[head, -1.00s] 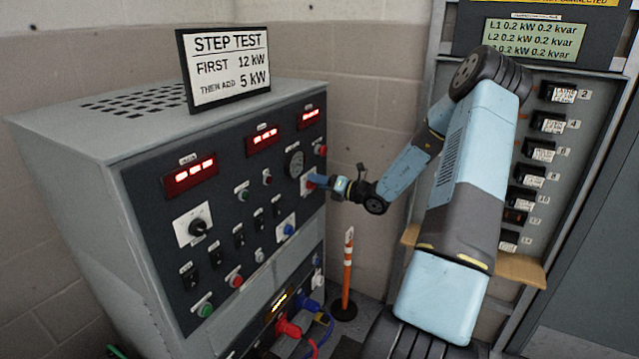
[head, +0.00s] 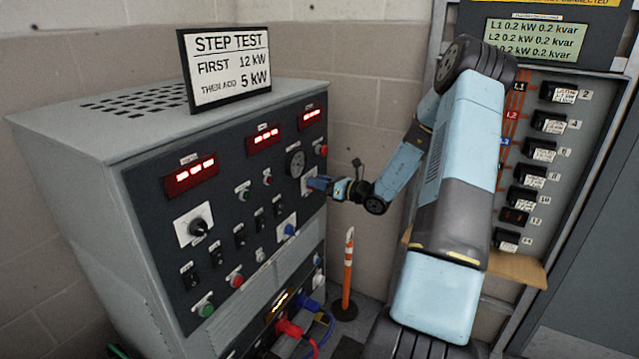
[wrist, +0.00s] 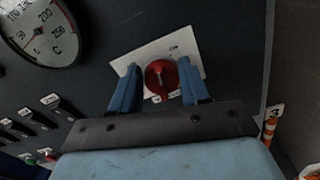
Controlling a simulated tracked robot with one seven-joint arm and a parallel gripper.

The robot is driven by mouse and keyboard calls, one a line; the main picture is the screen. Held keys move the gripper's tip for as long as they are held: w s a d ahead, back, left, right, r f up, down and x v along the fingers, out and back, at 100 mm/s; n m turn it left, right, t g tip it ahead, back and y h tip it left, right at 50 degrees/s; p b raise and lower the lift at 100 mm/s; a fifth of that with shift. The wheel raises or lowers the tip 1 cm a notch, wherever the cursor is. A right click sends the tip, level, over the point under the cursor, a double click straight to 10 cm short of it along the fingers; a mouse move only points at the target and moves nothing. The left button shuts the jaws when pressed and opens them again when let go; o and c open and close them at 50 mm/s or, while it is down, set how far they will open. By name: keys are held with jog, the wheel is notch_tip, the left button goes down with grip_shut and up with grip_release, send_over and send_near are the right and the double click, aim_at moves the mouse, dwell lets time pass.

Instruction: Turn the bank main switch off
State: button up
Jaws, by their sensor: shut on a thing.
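The bank main switch appears to be the red rotary knob (wrist: 161,77) on a white plate (wrist: 188,48), seen in the wrist view. Its plate also shows in the head view (head: 306,183), at the right edge of the load bank's panel (head: 225,215). My gripper (wrist: 156,88) has one blue finger on each side of the red knob and is shut on it. In the head view my gripper (head: 318,184) reaches the panel from the right and hides the knob.
A round dial gauge (wrist: 38,30) is left of the switch. Other switches and buttons (head: 235,281) fill the panel. An orange-and-white post (head: 348,270) stands right of the cabinet. Red and blue plugs (head: 290,328) hang below. A breaker panel (head: 545,150) stands behind my arm.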

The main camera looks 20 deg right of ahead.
jog(key=n, duration=0.7)
jog(key=s+a+n, duration=0.1)
jog(key=n, duration=0.3)
jog(key=shift+f, duration=0.25)
jog(key=shift+n, duration=0.4)
jog(key=o, duration=1)
jog(key=shift+w, duration=0.1)
jog(key=shift+o, duration=0.2)
jog(key=v, duration=1.3)
jog(key=shift+s+d, duration=0.2)
jog(key=shift+s, duration=0.15)
